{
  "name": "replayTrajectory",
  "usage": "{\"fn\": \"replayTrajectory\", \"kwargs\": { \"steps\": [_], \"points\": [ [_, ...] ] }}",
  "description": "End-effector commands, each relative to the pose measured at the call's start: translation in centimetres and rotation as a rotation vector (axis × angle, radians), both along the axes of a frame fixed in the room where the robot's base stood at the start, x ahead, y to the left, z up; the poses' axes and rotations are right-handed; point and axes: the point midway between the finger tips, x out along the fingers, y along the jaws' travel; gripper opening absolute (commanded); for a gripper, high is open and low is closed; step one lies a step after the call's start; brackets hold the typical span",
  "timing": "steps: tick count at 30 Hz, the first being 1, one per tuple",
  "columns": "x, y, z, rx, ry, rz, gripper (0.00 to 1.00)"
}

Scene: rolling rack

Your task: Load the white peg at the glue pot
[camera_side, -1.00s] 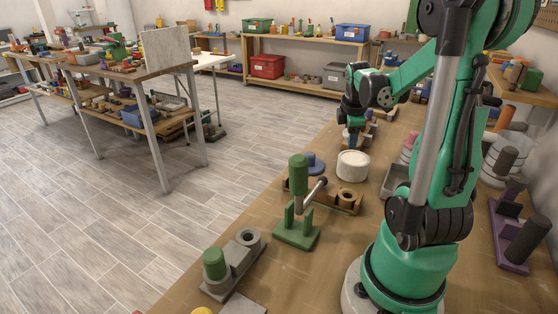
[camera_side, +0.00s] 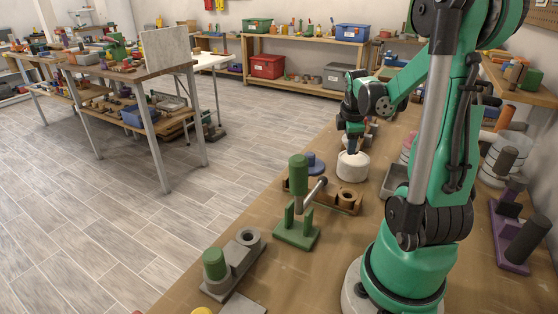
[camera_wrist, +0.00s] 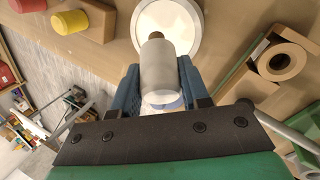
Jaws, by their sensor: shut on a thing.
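My gripper (camera_side: 354,133) is above the glue pot (camera_side: 353,171), a round white pot on the wooden bench in the side view. In the wrist view its blue fingers (camera_wrist: 160,88) are shut on the sides of the white peg (camera_wrist: 161,66). The peg's far end points to the glue pot, which also shows in the wrist view (camera_wrist: 189,20). A brown patch shows at that end. In the side view the peg blends with the white pot below it. I cannot tell whether its tip touches the pot or its contents.
A wooden block with a round socket (camera_side: 350,196) stands just in front of the pot, and a green press-like fixture (camera_side: 297,233) is nearer the camera. A grey tray (camera_side: 394,182) lies right of the pot. A grey fixture with a green peg (camera_side: 215,264) stands at the bench's left edge.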

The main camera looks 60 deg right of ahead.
Motion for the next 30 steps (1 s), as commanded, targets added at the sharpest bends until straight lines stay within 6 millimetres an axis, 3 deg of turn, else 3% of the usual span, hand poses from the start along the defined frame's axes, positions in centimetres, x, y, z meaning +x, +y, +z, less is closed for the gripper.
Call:
{"fn": "replayTrajectory", "kwargs": {
  "steps": [30],
  "points": [
    [0.0,0.0,-1.2,0.000,0.000,0.000,0.00]
  ]
}}
